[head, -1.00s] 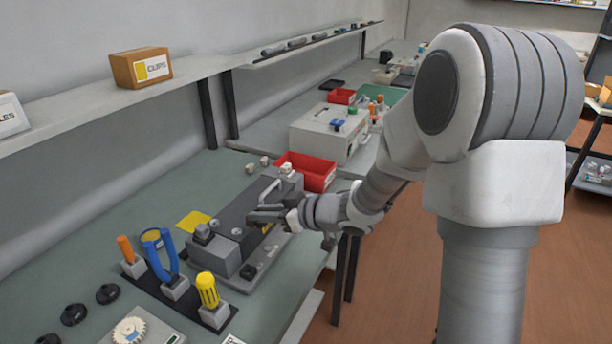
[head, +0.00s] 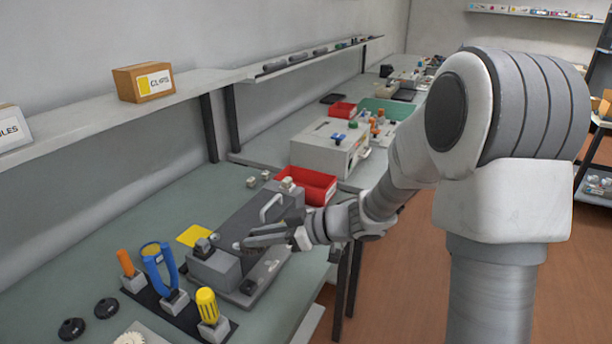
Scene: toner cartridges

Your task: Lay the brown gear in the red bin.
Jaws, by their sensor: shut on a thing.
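My gripper (head: 245,241) is over the dark grey cartridge unit on the bench. It points left and is seen from the side. Its jaws are shut on a dark brownish piece (head: 252,252) just under the fingers, which I take to be the brown gear; the fingers hide much of it and its teeth are hard to make out. The red bin (head: 312,187) stands on the bench behind the unit, to the upper right of my gripper. I see only part of its inside.
The grey unit with a raised handle (head: 270,207) lies beside the bin. A tool rack with a yellow screwdriver (head: 207,305) and blue pliers (head: 158,270) is at the front. Black discs (head: 106,308) and a white gear (head: 130,338) lie lower left. A smaller red bin (head: 342,110) is further back.

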